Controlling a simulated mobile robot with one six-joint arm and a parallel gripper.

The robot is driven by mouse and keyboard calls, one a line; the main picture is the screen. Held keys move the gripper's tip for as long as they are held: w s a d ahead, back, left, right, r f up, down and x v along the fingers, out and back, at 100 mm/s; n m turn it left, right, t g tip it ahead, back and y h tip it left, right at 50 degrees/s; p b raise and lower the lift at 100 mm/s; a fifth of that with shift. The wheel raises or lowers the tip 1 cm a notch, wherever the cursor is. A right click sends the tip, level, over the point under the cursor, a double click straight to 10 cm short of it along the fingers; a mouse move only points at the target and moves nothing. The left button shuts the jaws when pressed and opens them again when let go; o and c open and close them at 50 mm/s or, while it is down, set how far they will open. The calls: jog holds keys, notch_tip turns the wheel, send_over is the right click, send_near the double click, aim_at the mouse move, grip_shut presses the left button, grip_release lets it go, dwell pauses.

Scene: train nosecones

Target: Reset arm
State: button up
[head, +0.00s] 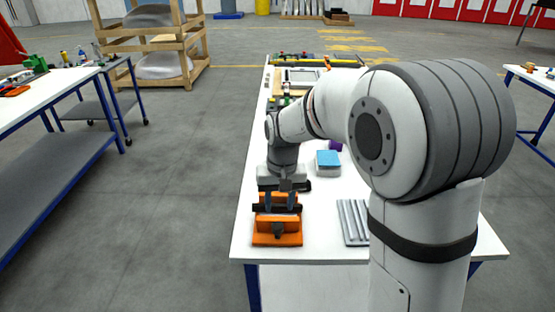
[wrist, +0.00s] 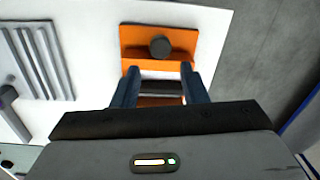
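My gripper (head: 280,206) points down over an orange fixture (head: 277,239) at the near left corner of the white table. Its two dark blue fingers also show in the wrist view (wrist: 159,70), spread wide apart, with parts of the fixture and a dark bar visible between them. The orange fixture (wrist: 135,38) has a dark round knob (wrist: 160,46). A dark bar (head: 260,208) lies across the fixture's upper part. I cannot tell whether the fingers touch the fixture or bar.
Grey ribbed metal pieces (head: 352,222) lie right of the fixture on the white table (head: 242,240). A blue-topped box (head: 327,162) and a purple item (head: 335,145) stand behind. Tools and a frame lie at the far end. Another workbench (head: 40,95) stands left across open floor.

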jog(key=s+d+r+t, duration=0.1)
jog(key=s+d+r, duration=0.1)
jog(key=s+d, duration=0.5)
jog(key=s+d+r+m+t, duration=0.1)
jog(key=s+d+r, duration=0.2)
jog(key=s+d, duration=0.4)
jog(key=s, duration=0.5)
jog(key=shift+s+r+m+t+h, duration=0.3)
jog(key=shift+t, duration=0.1)
